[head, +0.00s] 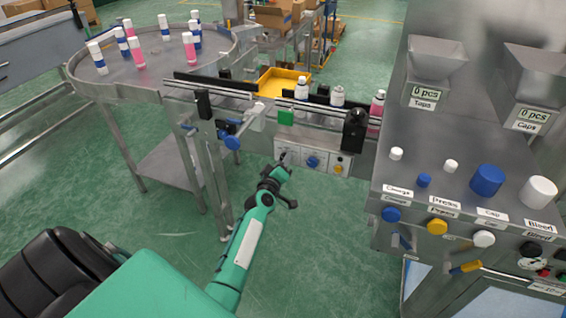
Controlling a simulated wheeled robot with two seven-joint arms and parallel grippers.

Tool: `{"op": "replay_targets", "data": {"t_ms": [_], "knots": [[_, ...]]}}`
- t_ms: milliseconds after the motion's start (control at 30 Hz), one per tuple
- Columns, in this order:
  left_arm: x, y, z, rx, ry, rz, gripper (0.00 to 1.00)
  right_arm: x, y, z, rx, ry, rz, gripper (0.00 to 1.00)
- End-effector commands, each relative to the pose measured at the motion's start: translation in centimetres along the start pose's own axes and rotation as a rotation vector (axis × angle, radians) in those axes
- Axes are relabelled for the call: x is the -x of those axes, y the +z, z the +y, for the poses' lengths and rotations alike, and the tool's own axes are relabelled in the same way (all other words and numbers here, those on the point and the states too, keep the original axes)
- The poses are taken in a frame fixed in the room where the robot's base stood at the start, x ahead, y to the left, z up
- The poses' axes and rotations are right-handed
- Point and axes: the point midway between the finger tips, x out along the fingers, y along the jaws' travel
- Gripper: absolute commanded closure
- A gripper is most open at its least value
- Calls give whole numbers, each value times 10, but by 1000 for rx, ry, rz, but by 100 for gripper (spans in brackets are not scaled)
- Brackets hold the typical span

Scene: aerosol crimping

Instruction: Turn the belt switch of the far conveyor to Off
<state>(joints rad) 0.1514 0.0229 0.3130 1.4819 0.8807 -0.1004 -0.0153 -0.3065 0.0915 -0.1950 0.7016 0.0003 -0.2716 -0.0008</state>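A conveyor (240,98) carries bottles from the round table to the right. On its front side is a pale control panel (325,171) with a dark switch at the left, a blue knob (312,162) in the middle and a small orange-and-red control (338,169) at the right. My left gripper (284,166) reaches up to the panel's left end, at or just in front of the dark switch, which it partly hides. Whether it touches the switch, and the switch's setting, cannot be made out. The finger gap is too small to read. My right gripper is not in view.
A round table (150,75) with several bottles stands at the upper left. A grey machine (440,165) with knobs, caps and hoppers fills the right. A yellow tray (283,82) lies behind the conveyor. Green floor (320,260) is open below the panel.

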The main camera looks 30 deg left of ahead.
Motion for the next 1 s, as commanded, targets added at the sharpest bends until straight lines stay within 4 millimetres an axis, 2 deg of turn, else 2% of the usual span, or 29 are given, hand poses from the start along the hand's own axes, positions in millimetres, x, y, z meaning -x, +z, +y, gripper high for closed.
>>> {"op": "replay_targets", "data": {"t_ms": [33, 100, 400, 533, 667, 1000], "knots": [[0, 1, -1, 2, -2, -1, 60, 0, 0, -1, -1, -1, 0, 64], [0, 1, -1, 1, -1, -1, 47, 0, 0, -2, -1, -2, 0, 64], [1, 0, 0, 0, -1, 0, 46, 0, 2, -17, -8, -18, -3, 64], [9, 1, 0, 1, 0, 0, 46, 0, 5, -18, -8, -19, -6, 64], [28, 1, -1, 0, -1, 0, 46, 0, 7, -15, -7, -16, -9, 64], [96, 1, -2, 0, -2, 0, 46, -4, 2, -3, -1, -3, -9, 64]]}}
